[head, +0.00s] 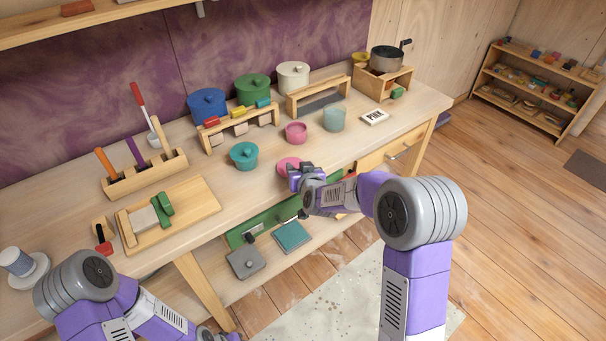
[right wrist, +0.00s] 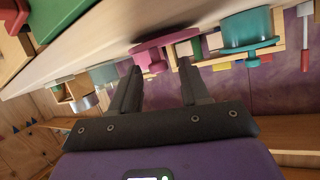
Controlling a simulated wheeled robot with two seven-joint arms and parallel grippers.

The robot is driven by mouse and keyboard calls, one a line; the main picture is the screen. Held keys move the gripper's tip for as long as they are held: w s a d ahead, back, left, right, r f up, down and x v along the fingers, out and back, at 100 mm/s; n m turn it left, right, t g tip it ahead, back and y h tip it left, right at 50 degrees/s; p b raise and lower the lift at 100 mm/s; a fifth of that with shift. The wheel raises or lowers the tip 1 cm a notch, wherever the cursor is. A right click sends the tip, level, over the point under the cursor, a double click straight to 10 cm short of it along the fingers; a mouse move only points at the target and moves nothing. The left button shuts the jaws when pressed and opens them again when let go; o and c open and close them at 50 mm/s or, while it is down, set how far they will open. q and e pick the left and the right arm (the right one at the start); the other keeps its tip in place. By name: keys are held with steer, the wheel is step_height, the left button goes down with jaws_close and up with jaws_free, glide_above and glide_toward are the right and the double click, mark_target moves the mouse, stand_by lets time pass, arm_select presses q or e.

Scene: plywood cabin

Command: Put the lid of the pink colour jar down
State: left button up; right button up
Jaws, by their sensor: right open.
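The pink lid (head: 288,164) lies on the tabletop near its front edge, knob up. It also shows in the right wrist view (right wrist: 168,41), with its knob between my fingertips. My right gripper (head: 296,172) is open at the lid, one finger on each side of the knob; in the right wrist view the fingers (right wrist: 160,66) stand apart from it. The pink jar (head: 296,133) stands uncovered just behind the lid. Only a small part of my left gripper (head: 217,334) shows at the bottom edge, and its jaws cannot be made out.
A lidded teal jar (head: 244,155) stands left of the lid, and a pale green open jar (head: 334,119) stands behind to the right. Blue (head: 207,103), green (head: 252,88) and cream (head: 293,76) pots line the back. Bare table lies around the lid.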

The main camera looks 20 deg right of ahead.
steer(key=p+v, duration=0.2)
steer(key=v, duration=1)
steer(key=s+a+f+g+y, duration=0.1)
steer(key=s+f+g, duration=0.25)
steer(key=f, duration=0.65)
steer(key=s+a+f+g+y, duration=0.1)
steer(key=s+a+f+g, duration=0.3)
steer(key=f, duration=0.7)
steer(key=s+a+f+g+y, duration=0.1)
steer(key=s+f+g, duration=0.1)
steer(key=s+f, duration=0.3)
steer(key=s+a+f+m+g+y, duration=0.1)
steer(key=s+f, duration=0.5)
steer(key=s, duration=0.6)
steer(key=a+g, duration=0.1)
steer(key=g, duration=0.1)
steer(key=shift+s+f+g, duration=0.2)
steer(key=shift+f+g, duration=0.05)
steer(key=shift+g, duration=0.1)
steer(key=shift+r, duration=0.1)
steer(key=shift+r+p, duration=0.85)
steer(key=shift+p, duration=0.15)
